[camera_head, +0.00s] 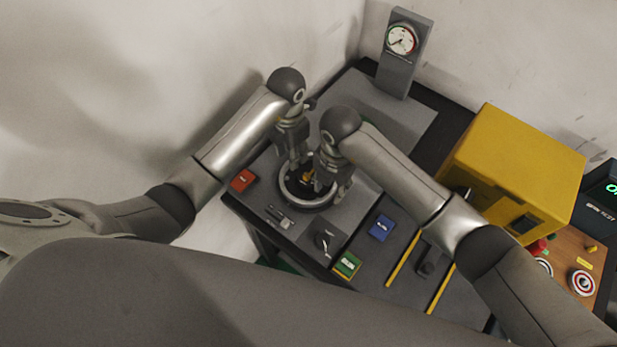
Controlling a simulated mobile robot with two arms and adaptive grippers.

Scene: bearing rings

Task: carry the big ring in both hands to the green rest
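The big ring (296,202) is a grey metal ring lying flat on the bench, with a dark middle and a small orange-yellow part (307,176) inside it. My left gripper (294,163) points down at the ring's far left side. My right gripper (333,188) points down over its right side and hides that part of the rim. Both fingertips are close to the ring, but I cannot tell whether they touch or grip it.
A red block (242,180) lies left of the ring and a blue block (380,228) right of it. Small tools (280,217) and a dark knob (323,240) lie in front. Yellow strips (403,259), a yellow box (512,170) and a gauge stand (403,55) are farther right and back.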

